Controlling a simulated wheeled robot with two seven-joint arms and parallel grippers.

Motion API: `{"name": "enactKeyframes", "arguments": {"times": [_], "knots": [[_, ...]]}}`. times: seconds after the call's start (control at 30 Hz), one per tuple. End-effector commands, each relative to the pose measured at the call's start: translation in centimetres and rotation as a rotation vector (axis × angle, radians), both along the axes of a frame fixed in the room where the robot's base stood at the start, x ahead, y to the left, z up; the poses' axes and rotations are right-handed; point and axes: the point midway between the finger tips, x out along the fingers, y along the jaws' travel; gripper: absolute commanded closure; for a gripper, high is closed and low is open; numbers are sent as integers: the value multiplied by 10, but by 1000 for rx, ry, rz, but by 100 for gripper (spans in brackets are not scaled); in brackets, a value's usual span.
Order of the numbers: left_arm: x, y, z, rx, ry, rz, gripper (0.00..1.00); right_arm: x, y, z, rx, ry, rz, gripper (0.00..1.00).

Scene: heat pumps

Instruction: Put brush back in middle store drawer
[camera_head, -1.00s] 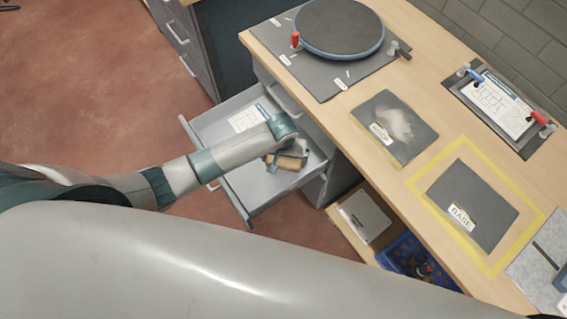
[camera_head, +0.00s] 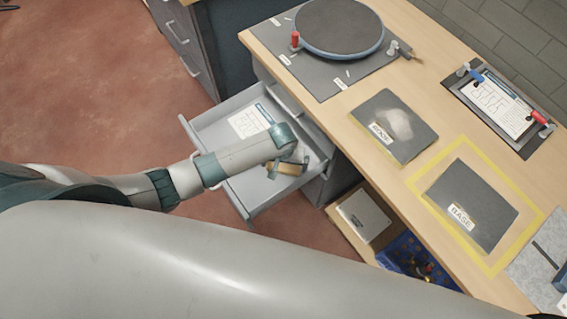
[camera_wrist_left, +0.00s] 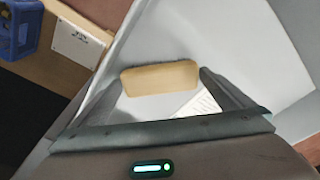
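The brush (camera_head: 287,168), with a tan wooden block, is in my left gripper (camera_head: 288,158), over the right part of the open grey drawer (camera_head: 243,188). In the left wrist view the tan block of the brush (camera_wrist_left: 160,78) spans the space between the two dark fingertips (camera_wrist_left: 160,84) and appears to touch both. The brush is low in the drawer; I cannot tell whether it touches the drawer floor. Its bristles are hard to make out. A printed sheet (camera_head: 250,121) lies in the drawer. My right gripper is not in view.
The wooden bench (camera_head: 340,110) overhangs the drawer at right, with a round turntable (camera_head: 340,27) and dark mats on top. Below are a blue crate (camera_head: 408,258) and a light panel (camera_head: 363,215). Red floor (camera_head: 90,80) is clear at left.

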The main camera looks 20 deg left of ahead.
Motion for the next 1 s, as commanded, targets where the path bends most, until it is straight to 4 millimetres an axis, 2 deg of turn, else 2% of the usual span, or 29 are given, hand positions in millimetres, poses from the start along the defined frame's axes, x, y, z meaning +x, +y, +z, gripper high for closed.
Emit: {"name": "enactKeyframes", "arguments": {"times": [0.27, 0.47, 0.7, 1.0], "knots": [[0, 0, 4, 0, -1, -1, 0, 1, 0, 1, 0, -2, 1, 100], [-2, 0, 19, -1, 0, 0, 0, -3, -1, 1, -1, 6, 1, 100], [-7, -2, 56, -3, -2, -1, 0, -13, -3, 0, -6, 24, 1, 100], [-14, -3, 105, -2, -2, 0, 0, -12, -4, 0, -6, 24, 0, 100]]}}
